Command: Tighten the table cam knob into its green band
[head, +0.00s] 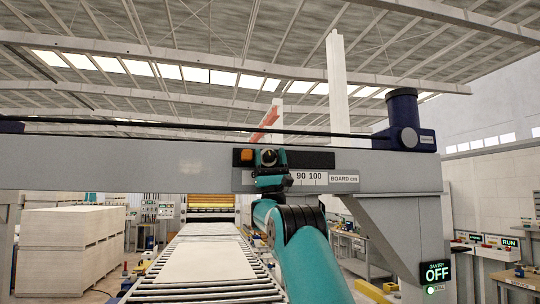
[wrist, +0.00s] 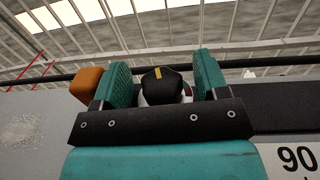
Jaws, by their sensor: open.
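A black knob (wrist: 161,84) with a yellow pointer line sits on the front of the grey beam, on a pale collar. In the wrist view it lies between the two teal fingers of my gripper (wrist: 163,76). The fingers are open, one on each side, with a visible gap to the knob. In the head view, my gripper (head: 268,160) is in front of the beam at the dark carriage strip, and the knob (head: 268,156) shows small there. The pointer looks close to upright. I cannot make out a green band in either view; the collar is mostly hidden.
An orange block (wrist: 88,83) is just left of the left finger. A scale plate (head: 312,178) reading 90 and 100 is right of the gripper. The grey beam (head: 120,165) spans the view above a roller conveyor (head: 165,265).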

